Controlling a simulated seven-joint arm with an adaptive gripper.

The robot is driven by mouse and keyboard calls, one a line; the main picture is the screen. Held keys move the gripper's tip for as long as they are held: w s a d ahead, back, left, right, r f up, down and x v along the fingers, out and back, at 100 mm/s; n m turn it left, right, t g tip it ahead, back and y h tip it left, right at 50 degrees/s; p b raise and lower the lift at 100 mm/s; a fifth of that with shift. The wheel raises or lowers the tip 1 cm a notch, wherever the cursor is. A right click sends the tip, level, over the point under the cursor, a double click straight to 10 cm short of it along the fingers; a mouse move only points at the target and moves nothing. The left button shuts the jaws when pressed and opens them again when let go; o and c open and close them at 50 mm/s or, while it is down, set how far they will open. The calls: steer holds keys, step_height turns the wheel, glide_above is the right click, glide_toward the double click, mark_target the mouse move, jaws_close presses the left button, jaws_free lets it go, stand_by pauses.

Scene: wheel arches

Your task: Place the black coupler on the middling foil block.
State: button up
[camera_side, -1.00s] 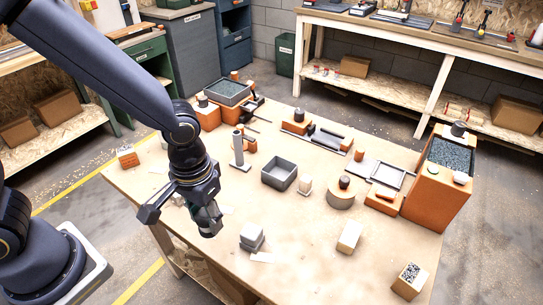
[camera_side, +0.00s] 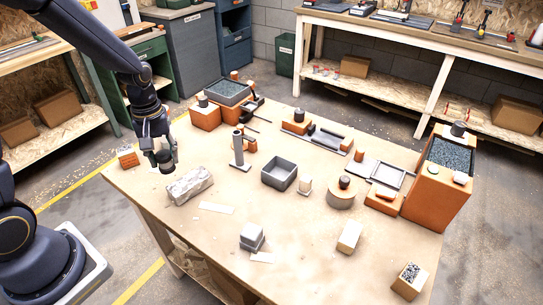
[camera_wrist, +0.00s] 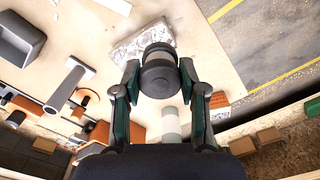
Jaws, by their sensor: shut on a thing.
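The black coupler (camera_wrist: 158,76) is a short dark cylinder held between the fingertips of my gripper (camera_wrist: 160,68). In the side view my gripper (camera_side: 160,152) is at the table's left end, pointing down, with the coupler (camera_side: 166,163) at its tips. A crumpled silver foil block (camera_side: 190,185) lies on the table just in front and to the right of the coupler. In the wrist view the foil block (camera_wrist: 128,46) is beyond the coupler, which covers part of it. I cannot tell whether the coupler is above the tabletop or touching anything.
A grey upright post (camera_side: 238,150) and an open grey bin (camera_side: 279,174) stand to the right. A small orange block (camera_side: 127,156) is left of my gripper. A pale grey block (camera_side: 252,237) stands near the front edge. The table's front middle is mostly clear.

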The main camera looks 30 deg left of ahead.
steer(key=w+f, duration=0.1)
steer(key=f, duration=0.1)
steer(key=w+f, duration=0.3)
steer(key=w, duration=0.1)
steer(key=shift+a+f, duration=0.4)
steer(key=shift+w+f, duration=0.15)
steer(key=shift+f, duration=0.7)
steer(key=shift+w+f, duration=0.1)
steer(key=shift+f, duration=0.75)
steer(key=shift+f, duration=0.2)
steer(key=o, duration=0.9)
steer(key=shift+o, duration=0.2)
